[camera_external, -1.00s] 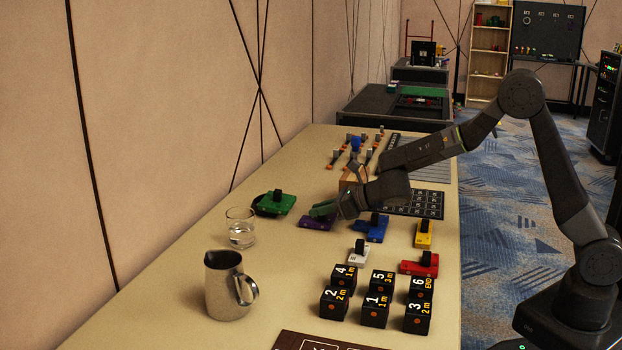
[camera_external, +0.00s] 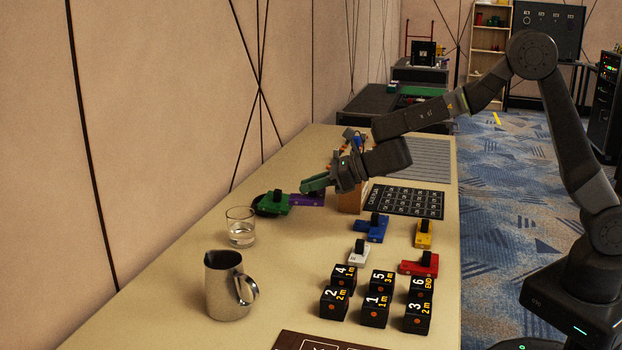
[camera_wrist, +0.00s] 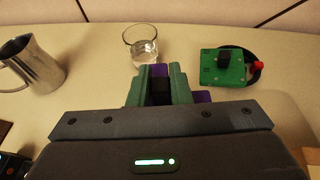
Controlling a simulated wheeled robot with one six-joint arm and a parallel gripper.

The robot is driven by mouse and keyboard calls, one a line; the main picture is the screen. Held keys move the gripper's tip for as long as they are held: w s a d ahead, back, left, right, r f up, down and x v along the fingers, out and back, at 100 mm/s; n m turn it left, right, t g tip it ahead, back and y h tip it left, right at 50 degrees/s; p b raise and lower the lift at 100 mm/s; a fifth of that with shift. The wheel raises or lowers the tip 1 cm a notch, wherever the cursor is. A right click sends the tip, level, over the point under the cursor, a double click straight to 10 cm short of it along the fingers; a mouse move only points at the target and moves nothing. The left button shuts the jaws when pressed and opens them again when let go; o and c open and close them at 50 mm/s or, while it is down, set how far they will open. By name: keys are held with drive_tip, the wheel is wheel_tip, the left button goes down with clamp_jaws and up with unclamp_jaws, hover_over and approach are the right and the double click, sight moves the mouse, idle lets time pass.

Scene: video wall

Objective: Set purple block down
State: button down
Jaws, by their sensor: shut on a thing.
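The purple block (camera_external: 308,200) is a flat piece with a black knob on top. My gripper (camera_external: 322,186), with green fingers, is shut on that knob. In the wrist view the fingers (camera_wrist: 160,88) pinch the dark knob, and the purple body (camera_wrist: 158,70) shows beyond and beside them. In the external view the block is close to the right of the green block. The frames do not clearly show whether its underside is off the table (camera_external: 180,270).
The green block (camera_external: 275,204) sits at a dark round dish (camera_wrist: 250,82). A water glass (camera_external: 240,228) and metal pitcher (camera_external: 228,290) stand nearer. Blue (camera_external: 371,230), yellow (camera_external: 423,236), white (camera_external: 358,256) and red (camera_external: 418,266) blocks lie to the right. A calendar board (camera_external: 408,202) lies beyond.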

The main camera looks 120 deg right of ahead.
drive_tip(key=w+a+f+y+b, duration=0.1)
drive_tip(key=f, duration=0.1)
drive_tip(key=w+a+f+n+b, duration=0.1)
drive_tip(key=a, duration=0.1)
drive_tip(key=w+a+f+n+t+y, duration=0.1)
drive_tip(key=w+a+f, duration=0.1)
drive_tip(key=shift+w+a+f+y+b, duration=0.1)
drive_tip(key=shift+f+y+b, duration=0.2)
drive_tip(key=shift+b, duration=0.1)
drive_tip(key=shift+f+b, duration=0.95)
drive_tip(key=shift+f, duration=1.3)
drive_tip(key=shift+f, duration=0.2)
drive_tip(key=c, duration=1.3)
unclamp_jaws()
drive_tip(key=shift+c, duration=0.2)
drive_tip(key=shift+r, duration=0.1)
